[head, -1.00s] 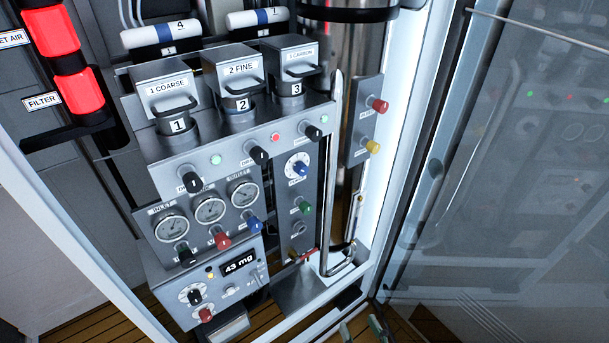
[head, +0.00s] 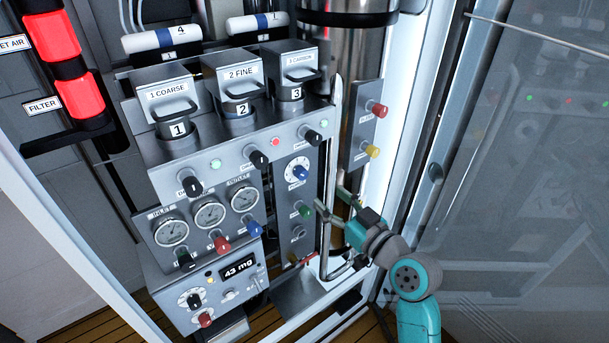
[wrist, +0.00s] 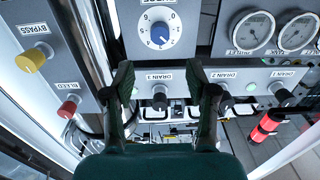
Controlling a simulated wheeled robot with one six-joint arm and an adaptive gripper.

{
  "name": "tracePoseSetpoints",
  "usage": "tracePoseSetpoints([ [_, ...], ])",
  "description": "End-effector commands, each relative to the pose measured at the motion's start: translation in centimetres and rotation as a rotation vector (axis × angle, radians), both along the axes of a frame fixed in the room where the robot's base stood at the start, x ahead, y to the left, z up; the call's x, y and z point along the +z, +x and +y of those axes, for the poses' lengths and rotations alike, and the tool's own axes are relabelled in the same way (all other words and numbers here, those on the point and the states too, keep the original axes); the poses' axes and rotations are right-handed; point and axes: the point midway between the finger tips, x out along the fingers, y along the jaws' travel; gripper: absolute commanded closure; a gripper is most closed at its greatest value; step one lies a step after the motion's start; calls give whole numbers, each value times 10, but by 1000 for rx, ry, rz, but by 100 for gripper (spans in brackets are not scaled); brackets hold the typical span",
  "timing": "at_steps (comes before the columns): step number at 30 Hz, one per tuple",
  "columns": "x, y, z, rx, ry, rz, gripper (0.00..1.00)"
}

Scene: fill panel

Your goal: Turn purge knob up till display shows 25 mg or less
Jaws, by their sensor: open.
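The blue knob (head: 300,172) sits on a white numbered dial on the narrow panel right of the gauges; its label is too small to read in the head view. In the wrist view, a blue knob (wrist: 159,34) on a numbered dial is at the top centre, its label partly cut off. The display (head: 239,267) reads 43 mg. My gripper (head: 330,200) is open and empty, below and right of the blue knob in the head view. In the wrist view, my gripper's (wrist: 167,84) fingers are spread below the dial, apart from the knob.
A green knob (head: 304,209) sits below the dial, near my fingers. A vertical metal bar (head: 330,150) runs close on the right. Red (head: 379,110) and yellow (head: 372,151) knobs stick out from the side strip.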

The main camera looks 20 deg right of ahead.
Motion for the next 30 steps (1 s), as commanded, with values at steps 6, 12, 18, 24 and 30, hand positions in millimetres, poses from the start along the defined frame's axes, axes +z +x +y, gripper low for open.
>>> tracePoseSetpoints([
  [6,2,18,6,4,-2,-3,43],
  [12,2,51,17,5,-1,-3,43],
  [18,2,82,27,4,-1,-1,43],
  [24,1,99,32,2,-1,0,43],
  [30,1,103,33,1,-1,0,43],
])
